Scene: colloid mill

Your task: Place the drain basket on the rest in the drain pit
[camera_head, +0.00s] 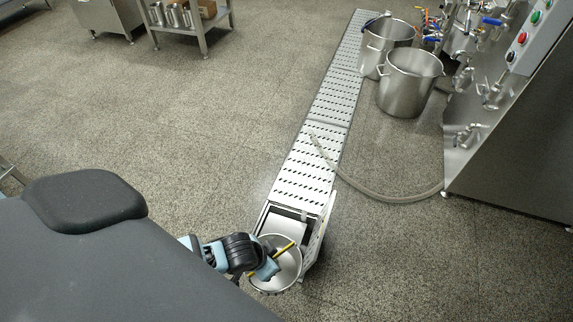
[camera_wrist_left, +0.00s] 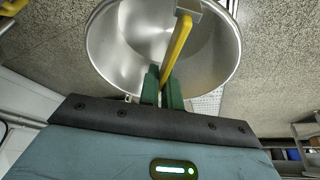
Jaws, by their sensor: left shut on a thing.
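The drain basket (camera_head: 280,279) is a round metal bowl with a yellow handle bar. It is at the near end of the drain channel in the head view. My left gripper (camera_head: 268,269) is shut on the yellow handle. In the left wrist view, the basket (camera_wrist_left: 115,45) fills the upper middle, and the green fingers of my left gripper (camera_wrist_left: 163,85) close on its yellow handle (camera_wrist_left: 179,45). The open drain pit (camera_head: 289,212) lies just beyond the basket, partly hidden by it. I cannot see the rest or tell whether the basket touches anything below. My right gripper is not in view.
Slotted drain covers (camera_head: 305,165) run away from the pit. A raised metal panel (camera_head: 319,232) stands along the pit's right side. A hose (camera_head: 385,198) lies across the floor to the steel machine (camera_head: 520,150). Two steel pots (camera_head: 408,90) stand beside the channel.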

